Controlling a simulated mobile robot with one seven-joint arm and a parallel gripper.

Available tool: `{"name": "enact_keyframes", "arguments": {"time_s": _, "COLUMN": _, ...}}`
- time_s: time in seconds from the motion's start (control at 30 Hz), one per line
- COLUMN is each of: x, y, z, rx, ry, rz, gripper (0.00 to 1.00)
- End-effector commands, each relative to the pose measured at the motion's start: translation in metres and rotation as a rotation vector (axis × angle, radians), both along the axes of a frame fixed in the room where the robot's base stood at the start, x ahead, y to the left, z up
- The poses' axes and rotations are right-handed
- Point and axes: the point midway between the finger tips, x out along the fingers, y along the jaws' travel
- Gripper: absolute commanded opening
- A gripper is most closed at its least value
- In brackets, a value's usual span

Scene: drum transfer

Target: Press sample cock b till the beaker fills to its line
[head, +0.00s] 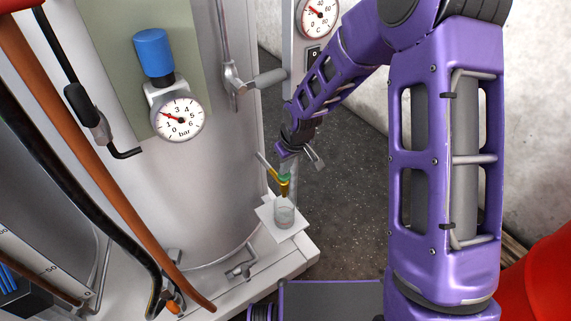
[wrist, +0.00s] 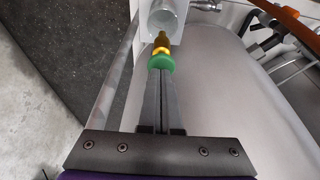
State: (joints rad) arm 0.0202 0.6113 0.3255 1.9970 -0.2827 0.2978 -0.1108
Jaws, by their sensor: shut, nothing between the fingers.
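The sample cock (head: 284,188) has a brass body and a green button, and sits at the lower right of the large pale drum. A clear beaker (head: 284,213) stands below it on a small white shelf (head: 265,212). The beaker's lower part looks greyish, but I cannot read its level or line. My gripper (head: 287,168) is above the cock. In the wrist view its fingers (wrist: 161,76) are shut together, with their tips at the green button (wrist: 161,62); contact seems likely but pressing cannot be told. The beaker (wrist: 165,16) shows beyond the brass spout. No label b is readable.
A pressure gauge (head: 178,118) with a blue cap (head: 153,52) is on the drum's front. A lever handle (head: 255,82) sticks out above the cock. Black and orange hoses (head: 135,225) hang at the left. Dark floor lies right of the drum.

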Motion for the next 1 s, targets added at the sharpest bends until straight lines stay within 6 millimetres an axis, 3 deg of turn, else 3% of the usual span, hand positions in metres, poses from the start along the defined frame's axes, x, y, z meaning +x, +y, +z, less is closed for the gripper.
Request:
{"name": "enact_keyframes", "arguments": {"time_s": 0.17, "x": 0.0, "y": 0.0, "z": -0.002, "rx": 0.0, "ry": 0.0, "rz": 0.0, "gripper": 0.0}}
{"name": "enact_keyframes", "arguments": {"time_s": 0.37, "x": 0.0, "y": 0.0, "z": -0.02, "rx": 0.0, "ry": 0.002, "rz": -0.001, "gripper": 0.0}}
{"name": "enact_keyframes", "arguments": {"time_s": 1.0, "x": -0.002, "y": 0.0, "z": -0.021, "rx": 0.0, "ry": 0.006, "rz": 0.0, "gripper": 0.0}}
